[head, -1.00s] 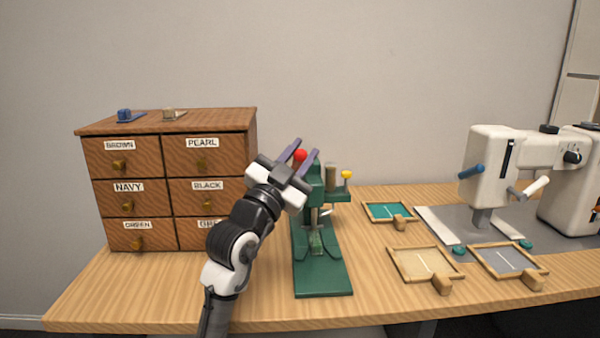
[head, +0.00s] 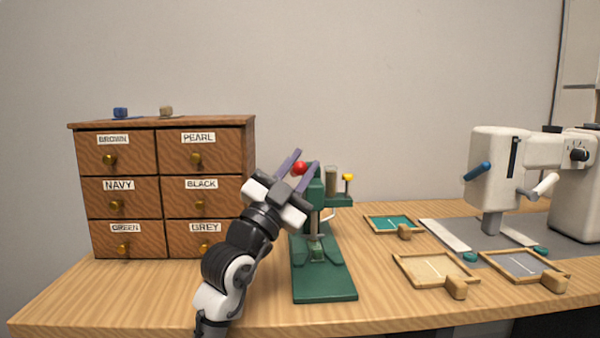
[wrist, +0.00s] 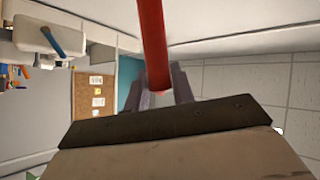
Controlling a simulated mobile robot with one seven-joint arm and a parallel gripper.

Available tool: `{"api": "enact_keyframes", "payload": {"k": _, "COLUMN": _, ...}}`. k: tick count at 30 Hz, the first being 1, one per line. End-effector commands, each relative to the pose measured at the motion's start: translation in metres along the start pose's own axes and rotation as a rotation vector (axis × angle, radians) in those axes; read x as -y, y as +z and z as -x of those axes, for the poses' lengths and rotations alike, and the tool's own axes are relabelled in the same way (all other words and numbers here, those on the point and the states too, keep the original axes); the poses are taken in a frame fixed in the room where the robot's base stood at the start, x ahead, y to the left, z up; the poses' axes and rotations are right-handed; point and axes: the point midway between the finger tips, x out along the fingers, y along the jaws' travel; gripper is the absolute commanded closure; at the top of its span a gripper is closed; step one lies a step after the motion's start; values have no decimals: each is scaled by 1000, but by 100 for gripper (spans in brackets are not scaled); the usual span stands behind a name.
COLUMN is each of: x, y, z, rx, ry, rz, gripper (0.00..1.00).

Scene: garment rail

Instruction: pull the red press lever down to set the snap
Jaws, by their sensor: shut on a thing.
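The green snap press (head: 322,270) stands on the wooden table in the middle of the head view. The red ball end of its lever (head: 299,168) shows between the fingers of my gripper (head: 305,165), at the top left of the press. In the wrist view the red lever (wrist: 153,45) runs from the top edge down to my gripper's fingers (wrist: 160,90), which are shut on it. In the head view most of the lever is hidden behind my gripper and the press head. The small parts under the press head are too small to make out.
A wooden drawer cabinet (head: 160,190) with labelled drawers stands at the left. Several shallow framed trays, one of them teal (head: 392,223), lie right of the press. A white sewing machine (head: 495,165) stands at the far right. The table's front left is clear.

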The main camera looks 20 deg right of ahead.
Motion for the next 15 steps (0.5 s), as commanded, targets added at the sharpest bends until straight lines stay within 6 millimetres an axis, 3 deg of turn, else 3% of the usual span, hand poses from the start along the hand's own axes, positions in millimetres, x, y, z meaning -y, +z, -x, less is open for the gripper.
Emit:
{"api": "enact_keyframes", "payload": {"k": 8, "x": 0, "y": 0, "z": 0, "rx": -1, "ry": 0, "rz": -1, "gripper": 100}}
{"api": "enact_keyframes", "payload": {"k": 9, "x": 0, "y": 0, "z": 0, "rx": -1, "ry": 0, "rz": -1, "gripper": 73}}
{"api": "enact_keyframes", "payload": {"k": 13, "x": 0, "y": 0, "z": 0, "rx": -1, "ry": 0, "rz": 0, "gripper": 56}}
{"api": "enact_keyframes", "payload": {"k": 15, "x": 0, "y": 0, "z": 0, "rx": 0, "ry": 0, "rz": 0, "gripper": 55}}
